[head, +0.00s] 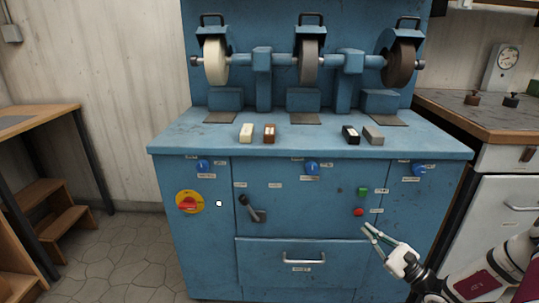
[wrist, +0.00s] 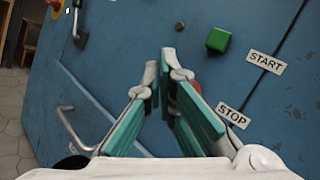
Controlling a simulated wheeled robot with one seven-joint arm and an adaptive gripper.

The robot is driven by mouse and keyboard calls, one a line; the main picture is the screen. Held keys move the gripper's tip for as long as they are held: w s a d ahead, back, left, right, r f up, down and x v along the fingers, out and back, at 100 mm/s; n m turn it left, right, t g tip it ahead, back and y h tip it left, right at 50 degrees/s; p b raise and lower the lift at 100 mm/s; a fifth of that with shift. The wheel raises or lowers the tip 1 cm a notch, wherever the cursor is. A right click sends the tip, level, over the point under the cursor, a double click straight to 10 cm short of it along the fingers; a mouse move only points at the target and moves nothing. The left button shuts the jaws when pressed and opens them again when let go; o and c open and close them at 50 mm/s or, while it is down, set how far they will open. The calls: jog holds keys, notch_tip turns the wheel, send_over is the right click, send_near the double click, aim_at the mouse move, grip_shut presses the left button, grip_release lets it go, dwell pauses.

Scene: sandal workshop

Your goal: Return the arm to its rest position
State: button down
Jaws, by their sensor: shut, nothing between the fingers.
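My gripper (head: 367,230) is in front of the blue machine cabinet (head: 210,258), at the lower right in the head view. Its green-padded fingers also show in the wrist view (wrist: 159,65), with their tips close together and nothing held between them. The green start button (head: 362,191) and the red stop button (head: 358,212) are just above the fingertips in the head view. In the wrist view the green button (wrist: 218,40) is clear, and the red button is mostly hidden behind the right finger. My arm reaches in from the lower right.
A drawer handle (head: 304,258) and a dark lever (head: 252,208) stick out from the cabinet front. Several blocks lie on the ledge below three wheels. A wooden counter (head: 480,125) stands at right; the left floor (head: 120,245) is clear.

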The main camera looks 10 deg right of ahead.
jog(key=s+a+r+n+g+y, duration=0.2)
jog(key=a+r+n+g+y, duration=0.4)
jog(key=a+r+n+g, duration=0.65)
jog(key=s+a+r+n+g+h, duration=0.1)
jog(key=s+a+r+n+g, duration=0.1)
jog(key=s+a+r+g, duration=0.3)
jog(key=s+a+r+n+g+h, duration=0.1)
jog(key=s+a+n+g, duration=0.15)
jog(key=a, duration=0.45)
jog(key=s+r+n+t+h, duration=0.1)
jog(key=s+r+n+h, duration=0.25)
jog(key=s+h, duration=0.65)
jog(key=s+r+n+h, duration=0.2)
jog(key=s+n+h, duration=0.25)
jog(key=s, duration=1.15)
notch_tip(320, 180, up, 29)
jog(key=t+p, duration=0.4)
jog(key=p, duration=2.3)
jog(key=shift+d+r+y, duration=0.2)
jog(key=shift+d+y, duration=0.05)
jog(key=shift+y, duration=0.1)
